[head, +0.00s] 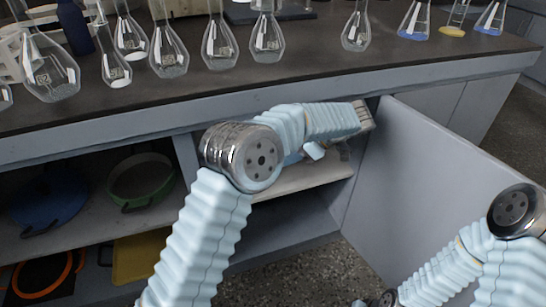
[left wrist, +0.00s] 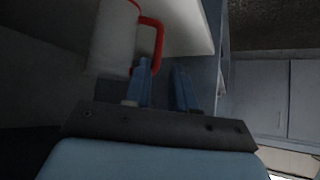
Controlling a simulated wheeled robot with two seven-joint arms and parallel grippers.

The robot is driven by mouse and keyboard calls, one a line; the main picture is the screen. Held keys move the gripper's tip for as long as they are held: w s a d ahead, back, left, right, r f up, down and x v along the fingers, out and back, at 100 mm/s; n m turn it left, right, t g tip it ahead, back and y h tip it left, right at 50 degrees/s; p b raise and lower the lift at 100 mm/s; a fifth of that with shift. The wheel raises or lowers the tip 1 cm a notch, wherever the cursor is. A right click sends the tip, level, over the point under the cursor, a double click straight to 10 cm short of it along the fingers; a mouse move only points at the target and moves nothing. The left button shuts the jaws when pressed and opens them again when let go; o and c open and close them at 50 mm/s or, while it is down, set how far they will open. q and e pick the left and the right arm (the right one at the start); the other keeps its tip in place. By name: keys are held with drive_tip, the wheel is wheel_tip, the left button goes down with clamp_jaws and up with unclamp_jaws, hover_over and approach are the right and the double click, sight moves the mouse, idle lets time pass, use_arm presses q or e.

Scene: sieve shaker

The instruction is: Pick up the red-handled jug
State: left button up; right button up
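The jug (left wrist: 112,42) shows in the left wrist view as a pale, whitish cylinder with a red handle (left wrist: 157,38) on its right side. My left gripper (left wrist: 163,68) is open, with its two blue fingers apart. The tip of its left finger is close to the lower end of the red handle; I cannot tell whether they touch. Nothing is visibly held. In the head view my left arm reaches into the open cabinet under the bench and its forearm hides the jug. My right gripper is out of view; only part of the right arm shows at lower right.
Several glass flasks (head: 221,45) stand on the dark bench top (head: 300,77) above. The open cabinet door (head: 425,180) stands right of my left arm. A green pan (head: 142,180) and a blue pan (head: 48,203) lie on the shelf to the left.

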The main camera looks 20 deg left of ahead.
use_arm(q)
drive_tip(key=x, duration=0.8)
drive_tip(key=shift+w+a, duration=0.15)
clamp_jaws()
